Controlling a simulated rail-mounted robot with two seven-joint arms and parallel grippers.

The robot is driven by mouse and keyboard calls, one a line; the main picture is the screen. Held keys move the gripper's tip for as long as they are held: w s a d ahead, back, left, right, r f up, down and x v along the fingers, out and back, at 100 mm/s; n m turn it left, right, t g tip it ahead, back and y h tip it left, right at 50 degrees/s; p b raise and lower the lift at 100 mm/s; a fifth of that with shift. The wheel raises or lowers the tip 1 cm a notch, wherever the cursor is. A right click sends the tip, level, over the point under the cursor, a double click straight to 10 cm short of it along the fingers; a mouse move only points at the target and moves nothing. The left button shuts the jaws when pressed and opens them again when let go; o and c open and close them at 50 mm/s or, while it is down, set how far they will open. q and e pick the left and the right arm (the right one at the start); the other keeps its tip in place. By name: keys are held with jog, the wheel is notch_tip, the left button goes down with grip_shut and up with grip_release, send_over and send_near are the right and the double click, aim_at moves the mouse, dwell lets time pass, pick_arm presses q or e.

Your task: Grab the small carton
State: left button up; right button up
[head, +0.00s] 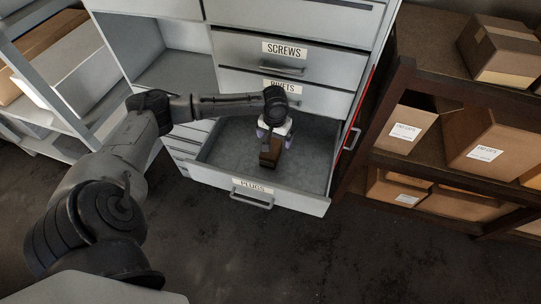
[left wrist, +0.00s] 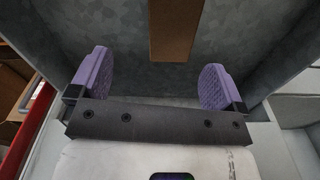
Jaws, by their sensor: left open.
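The small carton (head: 270,152) is a brown box standing in the open drawer labelled PLUGS (head: 309,203), near the drawer's middle. My left gripper (head: 273,132) is inside the drawer space, just above and behind the carton in the head view. In the left wrist view, the purple fingers of my left gripper (left wrist: 158,84) are wide apart with nothing between them. The carton (left wrist: 175,30) shows there beyond the fingertips, a little right of centre and cut off by the top edge. My right gripper is not in view.
Closed drawers labelled SCREWS (head: 284,49) and RIVETS sit above the open drawer. A brown shelf (head: 388,105) with several larger cardboard boxes (head: 404,131) stands at the right. A grey shelf unit (head: 68,115) stands at the left. The drawer floor around the carton is mostly bare.

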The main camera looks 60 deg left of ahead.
aim_at(271, 153)
pick_arm(q)
jog(key=shift+s+a+f+n, duration=0.1)
jog(key=shift+a+f+n, duration=0.05)
jog(key=shift+a+n, duration=0.3)
jog(key=shift+s+a+f+n, duration=0.1)
jog(key=shift+a+f+n, duration=0.05)
jog(key=shift+a+n, duration=0.25)
notch_tip(271, 153, down, 5)
jog(key=shift+r, duration=0.1)
jog(key=shift+s+f+b, duration=0.1)
jog(key=shift+f+b, duration=0.4)
jog(key=shift+f, duration=2.65)
jog(key=c, duration=1.1)
jog(key=shift+r, duration=0.15)
jog(key=shift+c, duration=0.2)
